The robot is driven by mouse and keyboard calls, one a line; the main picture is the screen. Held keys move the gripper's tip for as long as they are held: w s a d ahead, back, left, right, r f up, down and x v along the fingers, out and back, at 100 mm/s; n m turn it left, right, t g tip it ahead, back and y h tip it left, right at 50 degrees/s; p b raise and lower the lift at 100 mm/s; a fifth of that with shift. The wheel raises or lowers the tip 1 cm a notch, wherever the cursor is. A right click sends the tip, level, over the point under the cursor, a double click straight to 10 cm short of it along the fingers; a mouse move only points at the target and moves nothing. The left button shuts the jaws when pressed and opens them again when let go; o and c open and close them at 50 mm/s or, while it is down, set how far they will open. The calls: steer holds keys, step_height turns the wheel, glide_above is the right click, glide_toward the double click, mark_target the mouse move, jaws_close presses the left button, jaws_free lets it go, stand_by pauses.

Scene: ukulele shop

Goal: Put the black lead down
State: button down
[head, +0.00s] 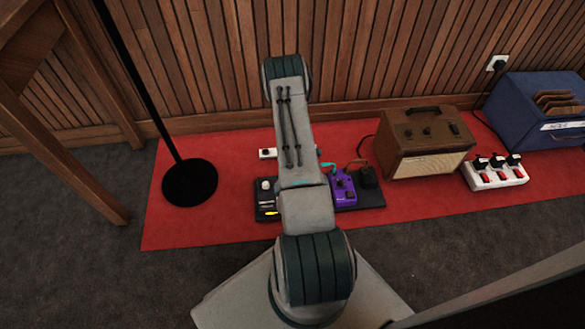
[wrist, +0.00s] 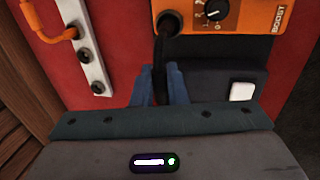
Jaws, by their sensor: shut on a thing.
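In the wrist view the black lead (wrist: 162,53) runs down from a plug at the lower edge of the orange BOOST pedal (wrist: 243,18) to my gripper (wrist: 155,84). My gripper's two blue-grey fingers are shut on the lead, one on each side of it. The lead's lower part is hidden behind my gripper's body. The fingers are over the dark board (wrist: 205,62), beside its left edge; I cannot tell their height above it. In the head view my own arm hides my gripper and the lead.
A white strip with sockets (wrist: 82,50) and an orange plug lie to the left. In the head view, a purple pedal (head: 343,187), a brown amp (head: 425,145), a white power strip (head: 495,175) and a black stand base (head: 190,183) surround my arm. The red mat (head: 215,225) is clear in front.

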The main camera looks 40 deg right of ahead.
steer(key=shift+f, duration=0.15)
steer(key=c, duration=1.8)
jaws_free()
steer(key=shift+f, duration=0.1)
steer(key=shift+c, duration=0.2)
steer(key=o, duration=0.4)
